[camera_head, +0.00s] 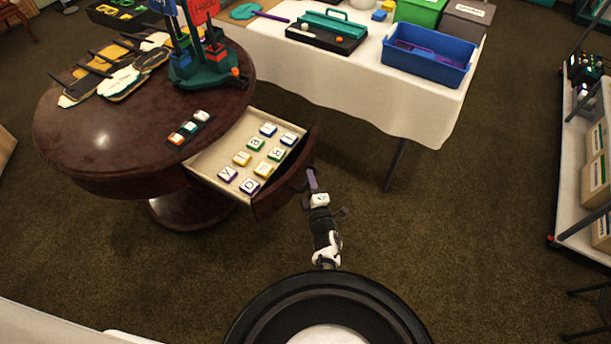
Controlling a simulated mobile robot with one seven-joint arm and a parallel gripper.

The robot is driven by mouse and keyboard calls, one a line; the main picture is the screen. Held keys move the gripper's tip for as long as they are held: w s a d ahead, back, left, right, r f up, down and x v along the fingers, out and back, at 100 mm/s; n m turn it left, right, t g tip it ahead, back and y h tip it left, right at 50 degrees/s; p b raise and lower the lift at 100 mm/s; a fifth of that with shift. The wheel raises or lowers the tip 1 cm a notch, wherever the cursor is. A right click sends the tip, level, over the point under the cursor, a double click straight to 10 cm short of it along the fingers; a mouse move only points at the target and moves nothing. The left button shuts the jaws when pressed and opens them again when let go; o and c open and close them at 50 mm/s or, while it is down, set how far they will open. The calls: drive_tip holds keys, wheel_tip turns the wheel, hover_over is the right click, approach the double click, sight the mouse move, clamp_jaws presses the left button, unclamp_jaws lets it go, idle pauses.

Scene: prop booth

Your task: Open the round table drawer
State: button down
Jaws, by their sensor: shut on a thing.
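The round table (105,138) is dark polished wood and stands at the left. Its drawer (209,164) is pulled out toward the right, with a pale interior holding several lettered tiles (255,144). The dark curved drawer front (272,196) faces my gripper. My gripper (312,180) is at the right side of the drawer front, its fingers reaching up to it. It is shut on a part there, apparently the drawer handle, which the fingers hide.
A white-clothed table (340,85) at the back holds a blue tray (428,55) and boxes. A white shelf (578,165) with boxes stands at the far right. The carpet (455,200) between is clear.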

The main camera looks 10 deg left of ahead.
drive_tip(key=shift+s+d, duration=0.1)
drive_tip(key=shift+d, duration=0.15)
drive_tip(key=c, duration=1.5)
unclamp_jaws()
drive_tip(key=shift+s, duration=0.1)
